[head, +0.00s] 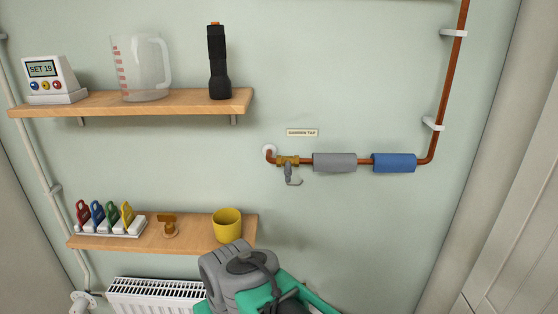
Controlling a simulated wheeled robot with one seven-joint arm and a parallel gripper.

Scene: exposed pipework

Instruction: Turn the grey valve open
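The valve (288,161) is a brass body on a thin copper pipe on the wall, right of centre in the head view. Its grey lever (289,175) hangs down from the body, across the line of the pipe, with a bent lower end. A small label (302,132) is on the wall above it; its print is too small to read surely. My arm shows at the bottom centre, below and left of the valve and apart from it in the picture. I cannot make out gripper fingers.
Grey (334,162) and blue (394,163) sleeves cover the pipe right of the valve. The upper shelf (190,101) holds a control box, jug and torch. The lower shelf (190,240) holds coloured tags, a brass fitting and yellow mug (227,225). A radiator (155,294) is below. Wall below the valve is bare.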

